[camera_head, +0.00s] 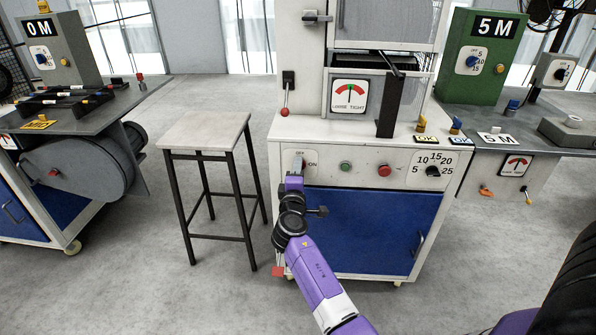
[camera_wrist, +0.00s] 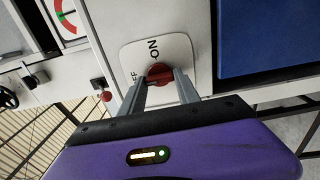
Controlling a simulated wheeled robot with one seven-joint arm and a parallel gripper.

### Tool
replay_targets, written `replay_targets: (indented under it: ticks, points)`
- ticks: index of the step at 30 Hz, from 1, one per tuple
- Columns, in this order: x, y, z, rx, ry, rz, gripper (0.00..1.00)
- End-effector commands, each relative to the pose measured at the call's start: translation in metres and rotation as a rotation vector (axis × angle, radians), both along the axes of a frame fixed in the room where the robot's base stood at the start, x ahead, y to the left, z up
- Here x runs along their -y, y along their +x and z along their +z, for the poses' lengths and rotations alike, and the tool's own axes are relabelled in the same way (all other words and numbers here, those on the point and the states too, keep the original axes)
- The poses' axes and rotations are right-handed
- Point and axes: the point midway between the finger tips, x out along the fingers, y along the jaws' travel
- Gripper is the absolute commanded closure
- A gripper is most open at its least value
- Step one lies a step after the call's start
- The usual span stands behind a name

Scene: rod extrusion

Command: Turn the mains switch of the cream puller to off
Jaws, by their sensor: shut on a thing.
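The cream puller (camera_head: 320,130) stands in the middle of the head view with a blue door below its control panel. Its mains switch is a red knob (camera_wrist: 160,72) on a white plate marked OFF and ON, at the left end of the panel. My gripper (camera_wrist: 161,79) is shut on the red knob, with one finger on each side of it. In the head view my gripper (camera_head: 298,168) covers most of the switch, and part of the OFF and ON lettering shows. I cannot tell which mark the knob points to.
Right along the panel are a green button (camera_head: 345,167), a red button (camera_head: 384,170) and a black dial (camera_head: 433,171). A red-knobbed lever (camera_head: 285,112) is above the switch. A stool (camera_head: 205,133) stands left, with free floor around it.

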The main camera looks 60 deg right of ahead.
Motion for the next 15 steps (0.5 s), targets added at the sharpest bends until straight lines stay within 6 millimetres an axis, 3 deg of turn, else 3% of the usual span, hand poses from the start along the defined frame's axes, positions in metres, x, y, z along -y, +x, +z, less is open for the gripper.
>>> replay_targets:
  ticks: [3,4,7,15]
  points:
    - [-0.0013,0.0004,-0.0018,-0.004,0.0,0.002,1.0]
    - [-0.0013,0.0004,-0.0018,-0.004,0.0,0.002,0.6]
    - [-0.0011,0.0004,-0.0017,-0.004,0.001,0.002,0.4]
    - [-0.0005,0.0001,-0.0006,-0.001,0.001,0.001,0.4]
